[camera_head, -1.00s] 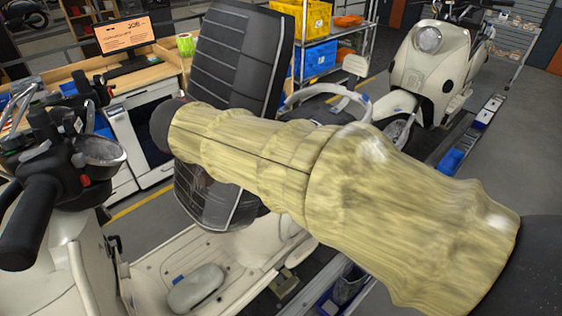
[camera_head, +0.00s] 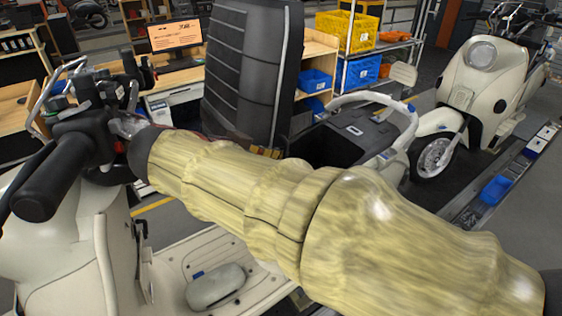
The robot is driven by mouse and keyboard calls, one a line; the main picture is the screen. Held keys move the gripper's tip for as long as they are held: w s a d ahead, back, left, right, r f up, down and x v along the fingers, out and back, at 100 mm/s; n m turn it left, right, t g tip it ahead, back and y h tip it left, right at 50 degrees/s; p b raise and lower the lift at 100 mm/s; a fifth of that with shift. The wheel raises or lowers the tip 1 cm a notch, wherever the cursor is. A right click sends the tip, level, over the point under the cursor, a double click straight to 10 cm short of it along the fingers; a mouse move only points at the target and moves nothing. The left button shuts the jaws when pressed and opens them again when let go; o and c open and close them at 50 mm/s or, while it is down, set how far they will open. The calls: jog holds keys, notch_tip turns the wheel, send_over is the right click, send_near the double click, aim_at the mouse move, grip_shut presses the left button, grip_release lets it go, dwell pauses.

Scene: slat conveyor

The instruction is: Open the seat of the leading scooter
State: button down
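The near cream scooter (camera_head: 60,245) has its handlebar at the left and its footboard at the bottom. Its black ribbed seat (camera_head: 255,70) stands raised, nearly upright, above the body. To the right of the seat, the dark storage opening (camera_head: 328,145) shows in front of the pale grab rail (camera_head: 372,98). My arm, in a yellowish sleeve, crosses from lower right to centre left and hides the middle of the scooter and the seat's lower part. My gripper is not visible, so its contact with the seat cannot be seen.
A workbench with a monitor (camera_head: 175,37) and a shelf with yellow (camera_head: 347,30) and blue bins stand behind. Grey floor is free at far right.

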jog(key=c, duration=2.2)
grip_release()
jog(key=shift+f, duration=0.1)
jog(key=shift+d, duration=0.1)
